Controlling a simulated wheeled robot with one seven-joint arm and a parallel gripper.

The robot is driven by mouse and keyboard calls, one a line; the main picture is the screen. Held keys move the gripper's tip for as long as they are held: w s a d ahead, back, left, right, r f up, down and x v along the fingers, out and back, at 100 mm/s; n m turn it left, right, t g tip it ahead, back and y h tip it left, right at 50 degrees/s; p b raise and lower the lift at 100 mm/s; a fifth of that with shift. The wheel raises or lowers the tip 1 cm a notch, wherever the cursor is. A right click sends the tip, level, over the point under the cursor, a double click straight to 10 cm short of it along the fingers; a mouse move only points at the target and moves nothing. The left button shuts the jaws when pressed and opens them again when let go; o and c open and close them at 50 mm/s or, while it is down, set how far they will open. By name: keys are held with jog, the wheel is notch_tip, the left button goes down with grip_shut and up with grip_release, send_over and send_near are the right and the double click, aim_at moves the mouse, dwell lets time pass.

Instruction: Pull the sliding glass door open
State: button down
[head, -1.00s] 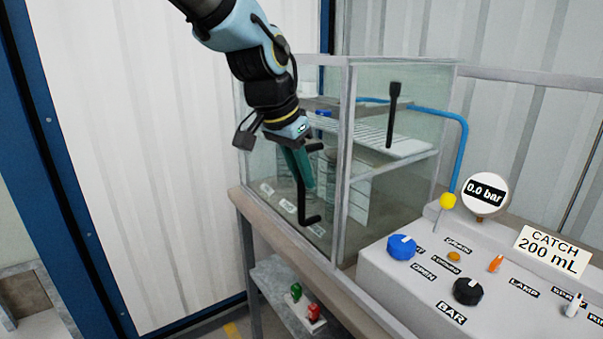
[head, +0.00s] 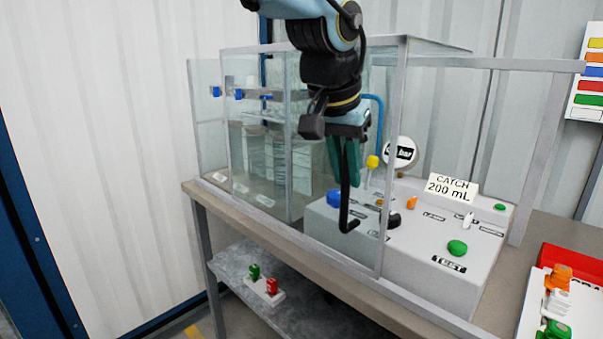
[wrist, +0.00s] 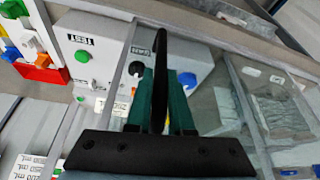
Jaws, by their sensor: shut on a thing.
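The sliding glass door (head: 310,200) is a clear pane with a grey frame on the front of the glass cabinet. My gripper (head: 345,168) has green fingers shut on the handle. In the wrist view the fingers (wrist: 160,105) lie on both sides of the handle. The upper part of the handle is hidden by my gripper in the head view.
The panel (head: 440,265) with knobs and labels sits behind the door. A gauge (head: 402,152) is partly hidden by the door frame. A red case (head: 575,262) lies at the right on the bench. A lower shelf (head: 240,285) holds red and green items.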

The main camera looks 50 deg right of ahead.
jog(key=s+a+b, duration=0.1)
jog(key=s+b, duration=0.2)
jog(key=s, duration=1.7)
jog(key=shift+s+b, duration=0.15)
jog(key=shift+b, duration=0.2)
jog(key=shift+a, duration=0.1)
jog(key=c, duration=0.8)
grip_release()
jog(key=shift+r, duration=0.1)
jog(key=v, duration=1)
jog(key=shift+a+r, duration=0.2)
jog(key=shift+r, duration=0.05)
